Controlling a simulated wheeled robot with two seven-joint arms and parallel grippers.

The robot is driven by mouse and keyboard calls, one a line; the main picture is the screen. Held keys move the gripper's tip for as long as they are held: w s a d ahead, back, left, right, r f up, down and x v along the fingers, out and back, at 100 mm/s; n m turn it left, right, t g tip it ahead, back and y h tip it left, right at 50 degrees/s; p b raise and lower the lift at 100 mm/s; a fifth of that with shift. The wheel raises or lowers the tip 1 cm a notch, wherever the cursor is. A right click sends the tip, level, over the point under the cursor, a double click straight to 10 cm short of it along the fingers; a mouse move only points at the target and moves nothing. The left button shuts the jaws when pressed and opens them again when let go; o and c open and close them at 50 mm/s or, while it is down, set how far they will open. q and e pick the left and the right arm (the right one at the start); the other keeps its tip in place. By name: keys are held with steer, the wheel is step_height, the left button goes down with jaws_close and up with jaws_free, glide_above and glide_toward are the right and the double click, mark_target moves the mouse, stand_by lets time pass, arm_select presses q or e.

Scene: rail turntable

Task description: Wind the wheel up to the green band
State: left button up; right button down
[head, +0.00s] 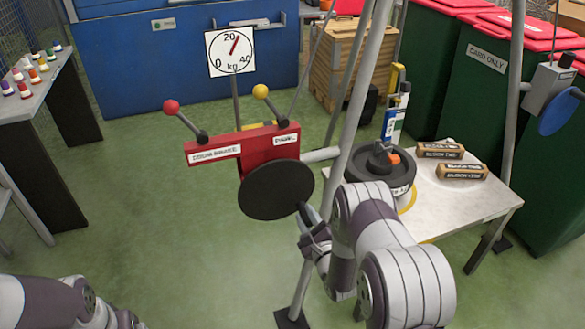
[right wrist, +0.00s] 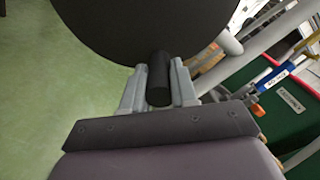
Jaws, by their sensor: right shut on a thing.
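The black round wheel (head: 275,190) is mounted on the front of a red box with white labels. My right gripper (head: 306,214) is at the wheel's lower right edge, shut on its small dark handle. In the right wrist view the black handle (right wrist: 159,78) stands between the two grey fingers, with the wheel (right wrist: 140,25) right behind it. A white dial (head: 230,51) marked in kg stands above the box, its red needle just right of 20. I cannot make out a green band. My left arm shows at the lower left; its gripper is out of frame.
Two levers, with a red knob (head: 171,106) and a yellow knob (head: 261,91), rise from the red box. Grey tripod legs stand close to my right arm. A white table (head: 450,206) at the right carries a black drum (head: 366,164) and two brown boxes. Green floor lies open at left.

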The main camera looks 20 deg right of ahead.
steer(key=shift+s+a+f, duration=0.15)
steer(key=shift+s+f, duration=0.05)
steer(key=shift+f, duration=0.2)
steer(key=shift+a+f+m+b, duration=0.2)
steer(key=shift+a+f+m, duration=0.25)
steer(key=shift+m, duration=0.45)
steer(key=shift+a+f+m+b, duration=0.15)
steer(key=shift+a+f+m, duration=0.1)
steer(key=shift+a+m, duration=0.5)
steer(key=shift+d, duration=0.15)
steer(key=c, duration=0.7)
jaws_free()
steer(key=shift+w, duration=0.1)
steer(key=shift+r, duration=0.15)
steer(key=s+p, duration=0.2)
steer(key=s, duration=0.5)
steer(key=shift+s+d+r, duration=0.1)
steer(key=shift+s, duration=0.3)
